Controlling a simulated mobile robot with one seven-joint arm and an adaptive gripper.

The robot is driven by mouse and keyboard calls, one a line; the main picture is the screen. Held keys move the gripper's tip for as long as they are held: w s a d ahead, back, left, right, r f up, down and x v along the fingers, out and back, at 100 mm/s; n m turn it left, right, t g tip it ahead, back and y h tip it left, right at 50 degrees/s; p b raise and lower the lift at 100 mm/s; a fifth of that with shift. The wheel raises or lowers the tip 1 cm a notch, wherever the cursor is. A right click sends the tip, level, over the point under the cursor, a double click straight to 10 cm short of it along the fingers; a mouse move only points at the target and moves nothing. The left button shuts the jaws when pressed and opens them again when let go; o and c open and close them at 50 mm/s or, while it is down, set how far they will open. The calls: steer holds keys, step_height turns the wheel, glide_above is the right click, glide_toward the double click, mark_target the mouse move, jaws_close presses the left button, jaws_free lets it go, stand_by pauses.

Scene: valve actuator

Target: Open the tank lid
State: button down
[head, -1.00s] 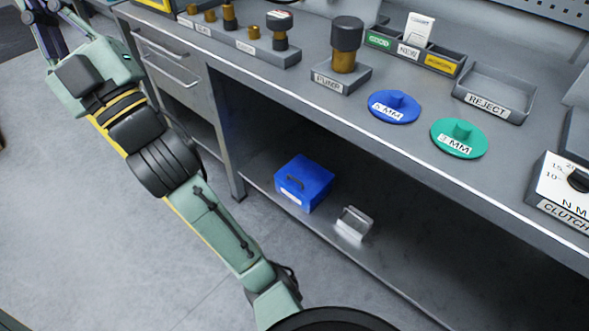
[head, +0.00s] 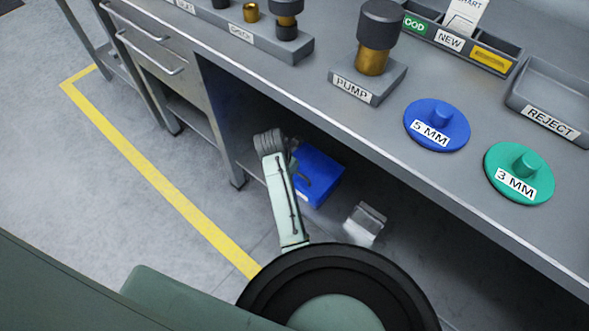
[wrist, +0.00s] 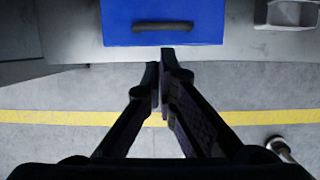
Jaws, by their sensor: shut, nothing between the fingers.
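A blue box (head: 328,173) with a dark handle sits on the lower shelf under the workbench; I cannot read any marking that names it as the tank. In the wrist view the blue box (wrist: 118,25) is at the top, with its handle (wrist: 163,26) facing me. My gripper (wrist: 163,72) is shut and empty, its fingertips just below the box's lower edge in the picture; I cannot tell the remaining gap. In the head view my arm reaches under the bench at the box's left side and hides part of it.
A small metal holder (head: 364,223) stands on the shelf right of the box. The bench top (head: 440,175) overhangs the shelf, with a drawer unit (head: 150,55) to the left. A blue 5 MM disc (head: 437,113) and a green 3 MM disc (head: 505,160) lie on top.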

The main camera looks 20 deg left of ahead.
mark_target(298, 184)
steer(key=x, duration=1)
steer(key=shift+s+d+f, duration=0.15)
steer(key=shift+s+d, duration=0.1)
steer(key=shift+d, duration=0.05)
steer(key=shift+w, duration=0.1)
